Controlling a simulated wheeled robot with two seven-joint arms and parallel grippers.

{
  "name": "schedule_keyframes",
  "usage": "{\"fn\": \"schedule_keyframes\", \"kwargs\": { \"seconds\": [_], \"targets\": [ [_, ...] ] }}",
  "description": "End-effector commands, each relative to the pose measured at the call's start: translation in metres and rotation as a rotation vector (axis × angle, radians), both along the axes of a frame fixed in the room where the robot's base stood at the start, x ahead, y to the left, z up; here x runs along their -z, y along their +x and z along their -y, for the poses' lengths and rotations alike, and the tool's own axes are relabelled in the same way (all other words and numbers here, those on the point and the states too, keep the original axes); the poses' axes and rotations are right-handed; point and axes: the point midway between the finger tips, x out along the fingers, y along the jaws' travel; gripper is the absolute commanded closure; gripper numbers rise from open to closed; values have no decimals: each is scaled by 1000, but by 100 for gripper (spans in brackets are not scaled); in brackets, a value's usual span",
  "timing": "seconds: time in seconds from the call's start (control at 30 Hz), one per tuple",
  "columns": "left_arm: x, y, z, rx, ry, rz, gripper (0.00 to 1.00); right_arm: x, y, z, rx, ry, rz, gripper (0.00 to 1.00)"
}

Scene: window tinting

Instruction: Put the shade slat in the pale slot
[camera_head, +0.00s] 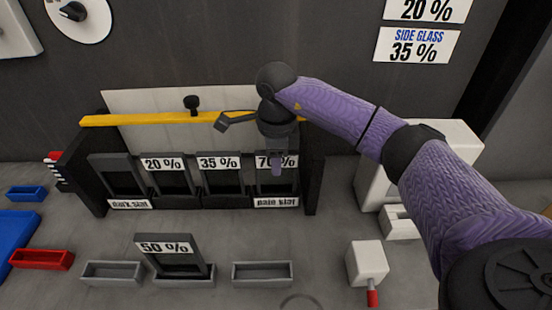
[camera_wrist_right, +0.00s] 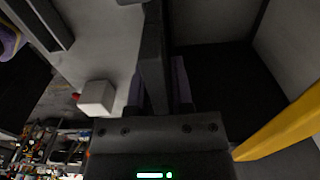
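A dark-framed 70 % slat (camera_head: 288,185) stands in the right-hand bay of the black rack, above the label "pale slot" (camera_head: 277,202). My right gripper (camera_head: 277,168) is at its top edge and covers part of its number. In the right wrist view my purple fingers (camera_wrist_right: 160,92) lie close on both sides of a dark slat edge (camera_wrist_right: 153,50); they look shut on it. Whether the slat is fully seated is hard to tell. A 50 % slat (camera_head: 170,257) stands tilted in the middle grey tray at the front. My left gripper is not in view.
The rack also holds 20 % (camera_head: 170,180) and 35 % (camera_head: 221,180) slats and an unlabelled dark one (camera_head: 120,178) above "dark slot". A yellow bar (camera_head: 150,120) runs above. Empty grey trays (camera_head: 112,273) (camera_head: 262,273) flank the 50 % slat. A white block (camera_head: 367,262) stands front right.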

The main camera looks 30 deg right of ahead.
Motion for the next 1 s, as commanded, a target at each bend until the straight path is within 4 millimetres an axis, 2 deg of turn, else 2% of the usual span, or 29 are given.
{"fn": "schedule_keyframes", "kwargs": {
  "seconds": [0.03, 0.1, 0.37, 0.43, 0.47, 0.7, 0.8, 0.9, 1.0],
  "targets": [
    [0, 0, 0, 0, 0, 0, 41, 0, 0, 0, 0, 0, 0, 59],
    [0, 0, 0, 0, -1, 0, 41, 0, 0, 0, 0, 0, 0, 45],
    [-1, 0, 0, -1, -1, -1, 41, -1, 0, 0, 0, 0, 0, 45],
    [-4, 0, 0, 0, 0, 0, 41, -8, 0, 0, 0, -1, 1, 45],
    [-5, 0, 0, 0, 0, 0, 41, -13, 0, 0, 0, 0, 1, 45],
    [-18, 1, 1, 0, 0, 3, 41, -81, 1, 0, 1, 0, 5, 45],
    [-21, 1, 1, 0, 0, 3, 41, -104, 1, 0, 0, 1, 4, 45],
    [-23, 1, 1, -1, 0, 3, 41, -118, 0, 0, 0, 0, 2, 45],
    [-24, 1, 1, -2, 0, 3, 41, -124, 0, 0, 0, 0, 0, 45]
  ]
}}
